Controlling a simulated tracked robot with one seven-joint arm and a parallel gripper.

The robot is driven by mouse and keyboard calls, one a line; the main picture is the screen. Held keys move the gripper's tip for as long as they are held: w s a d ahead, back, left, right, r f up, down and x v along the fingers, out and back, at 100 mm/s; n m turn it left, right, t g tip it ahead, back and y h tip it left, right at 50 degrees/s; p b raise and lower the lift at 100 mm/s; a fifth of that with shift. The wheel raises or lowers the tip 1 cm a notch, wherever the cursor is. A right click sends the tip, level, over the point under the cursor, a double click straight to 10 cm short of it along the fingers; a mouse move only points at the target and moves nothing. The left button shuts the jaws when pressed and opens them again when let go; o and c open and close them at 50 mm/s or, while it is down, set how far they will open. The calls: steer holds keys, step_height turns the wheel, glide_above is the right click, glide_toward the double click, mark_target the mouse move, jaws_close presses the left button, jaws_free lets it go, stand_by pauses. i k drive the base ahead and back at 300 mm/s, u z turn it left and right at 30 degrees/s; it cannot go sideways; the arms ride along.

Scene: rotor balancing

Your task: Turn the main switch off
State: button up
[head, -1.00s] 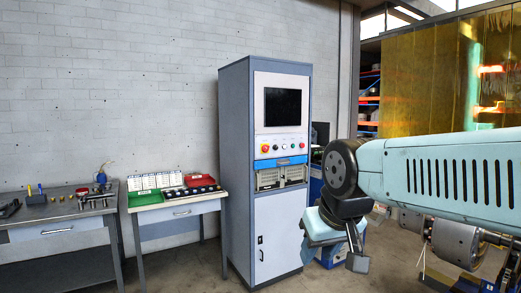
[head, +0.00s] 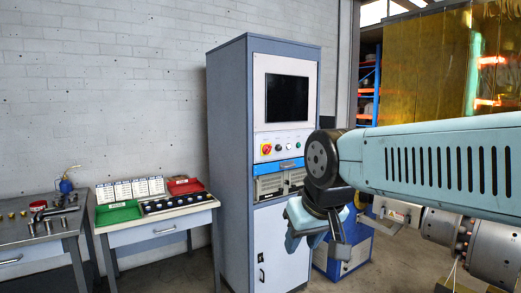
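The main switch (head: 266,149) looks like a red knob on a yellow plate, at the left of the control panel on a tall grey-blue cabinet (head: 228,160). Its knob angle is too small to read. My gripper (head: 318,244) hangs below my wrist, lower right of the panel in the picture and apart from the switch. One dark finger shows, but the gap between the fingers is unclear. I see nothing held in it.
The cabinet has a dark screen (head: 287,98) above the panel and a blue-edged drawer unit (head: 278,178) below. A small table (head: 155,233) with green and red trays stands left of it. A metal workbench (head: 35,250) is further left. A rotor machine (head: 485,240) stands right, under my arm.

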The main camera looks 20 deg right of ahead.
mark_target(266, 149)
steer(key=u, duration=0.05)
steer(key=i, duration=1.85)
steer(key=z, duration=0.2)
